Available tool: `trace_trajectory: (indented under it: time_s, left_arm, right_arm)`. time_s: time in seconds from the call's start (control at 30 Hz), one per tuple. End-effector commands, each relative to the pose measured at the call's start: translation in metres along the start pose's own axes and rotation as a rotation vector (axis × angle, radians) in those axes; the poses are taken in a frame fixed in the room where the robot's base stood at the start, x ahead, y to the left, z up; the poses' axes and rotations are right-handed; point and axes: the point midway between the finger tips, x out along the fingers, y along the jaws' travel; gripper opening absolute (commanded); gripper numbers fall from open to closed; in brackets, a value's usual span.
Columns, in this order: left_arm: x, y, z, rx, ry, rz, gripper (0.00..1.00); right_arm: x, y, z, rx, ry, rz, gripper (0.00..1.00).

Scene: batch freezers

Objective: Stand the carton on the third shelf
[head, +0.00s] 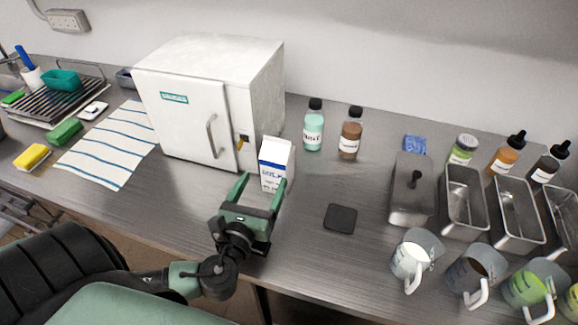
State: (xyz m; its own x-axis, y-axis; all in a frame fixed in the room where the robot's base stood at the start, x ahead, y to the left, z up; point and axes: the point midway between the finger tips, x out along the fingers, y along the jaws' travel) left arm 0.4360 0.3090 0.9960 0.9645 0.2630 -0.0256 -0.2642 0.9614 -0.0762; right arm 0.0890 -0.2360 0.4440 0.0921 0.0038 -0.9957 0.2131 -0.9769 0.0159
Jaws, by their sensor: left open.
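The carton (275,165) is white with a blue band and stands upright on the counter, just in front of the right part of the freezer. The small white freezer (190,125) has its door shut, with a grey handle; its shelves are hidden behind the door. My left gripper (262,185) is open, with its green fingers pointing at the carton. One finger is near the carton's left side and the other near its lower right; I cannot tell whether they touch it. My right gripper is not in view.
A mint bottle (314,130) and a brown bottle (350,138) stand right of the carton. A black coaster (341,218) lies in front. Metal pans (410,205) and measuring jugs (412,258) fill the right. A striped towel (112,145) lies left.

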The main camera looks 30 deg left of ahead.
Motion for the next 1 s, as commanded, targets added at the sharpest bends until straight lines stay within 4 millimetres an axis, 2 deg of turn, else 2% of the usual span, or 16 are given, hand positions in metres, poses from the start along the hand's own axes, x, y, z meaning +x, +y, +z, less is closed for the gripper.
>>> trace_trajectory:
  time_s: [0.03,0.13,0.27,0.4,0.57,0.67,0.83,1.0]
  left_arm:
    - [-0.003,-0.002,-0.003,0.046,-0.011,-0.020,0.75]
    - [0.003,-0.004,0.003,0.083,-0.028,-0.033,0.75]
    - [0.027,-0.006,0.007,0.083,-0.030,-0.031,0.75]
    - [0.049,-0.006,0.006,0.080,-0.028,-0.031,0.75]
    - [0.062,-0.007,0.004,0.079,-0.025,-0.032,0.75]
    - [0.070,-0.008,0.007,0.079,-0.026,-0.031,0.75]
    - [0.096,-0.012,0.013,0.078,-0.027,-0.030,0.75]
    - [0.112,-0.012,0.009,0.077,-0.024,-0.031,0.75]
  right_arm:
    - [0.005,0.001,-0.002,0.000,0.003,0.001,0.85]
    - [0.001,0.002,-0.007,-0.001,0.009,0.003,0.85]
    - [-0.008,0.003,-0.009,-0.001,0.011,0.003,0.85]
    - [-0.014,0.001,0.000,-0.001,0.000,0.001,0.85]
    - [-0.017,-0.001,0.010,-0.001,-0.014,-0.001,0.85]
    - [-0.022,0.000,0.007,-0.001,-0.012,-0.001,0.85]
    - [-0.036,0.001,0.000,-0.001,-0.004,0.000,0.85]
    - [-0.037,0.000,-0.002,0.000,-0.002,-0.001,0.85]
